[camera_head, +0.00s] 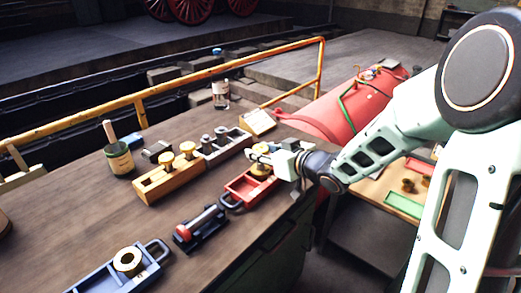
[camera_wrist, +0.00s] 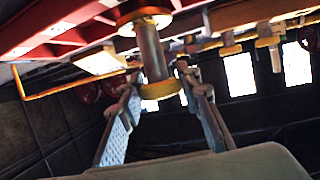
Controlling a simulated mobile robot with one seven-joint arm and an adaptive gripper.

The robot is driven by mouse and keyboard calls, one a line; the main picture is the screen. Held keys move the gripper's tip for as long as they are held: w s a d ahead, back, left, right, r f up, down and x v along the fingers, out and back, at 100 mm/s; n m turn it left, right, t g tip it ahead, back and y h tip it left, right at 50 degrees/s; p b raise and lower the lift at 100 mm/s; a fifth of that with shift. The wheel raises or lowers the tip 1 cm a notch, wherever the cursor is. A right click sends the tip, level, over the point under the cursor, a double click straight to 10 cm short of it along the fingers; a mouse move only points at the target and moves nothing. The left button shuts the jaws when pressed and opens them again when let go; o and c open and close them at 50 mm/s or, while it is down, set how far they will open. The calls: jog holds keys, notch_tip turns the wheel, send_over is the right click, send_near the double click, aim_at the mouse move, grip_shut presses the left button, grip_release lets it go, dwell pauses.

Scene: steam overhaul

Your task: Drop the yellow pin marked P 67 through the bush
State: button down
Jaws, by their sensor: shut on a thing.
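My gripper (camera_head: 264,154) is over the red tray (camera_head: 240,190) on the bench. It is shut on a pin with a grey shank (camera_wrist: 152,52) and a yellow head (camera_wrist: 165,93), which shows between the two fingers (camera_wrist: 165,108) in the wrist view. The brass bush (camera_wrist: 144,16) stands in the red tray; it also shows under the gripper in the head view (camera_head: 261,172). The pin's far end meets the bush in the wrist view, and I cannot tell how deep it is. The P 67 mark is not readable.
A wooden block (camera_head: 160,186) holding brass-headed pins and a grey block (camera_head: 228,151) with steel pins stand left of the gripper. A black stand (camera_head: 200,236) and a blue tray (camera_head: 90,288) lie nearer. A green pot (camera_head: 120,164) stands at left. The bench's right edge is close.

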jog(key=shift+f, duration=0.3)
jog(key=c, duration=1.5)
grip_release()
jog(key=shift+o, duration=0.9)
jog(key=shift+f, duration=0.1)
jog(key=v, duration=1.2)
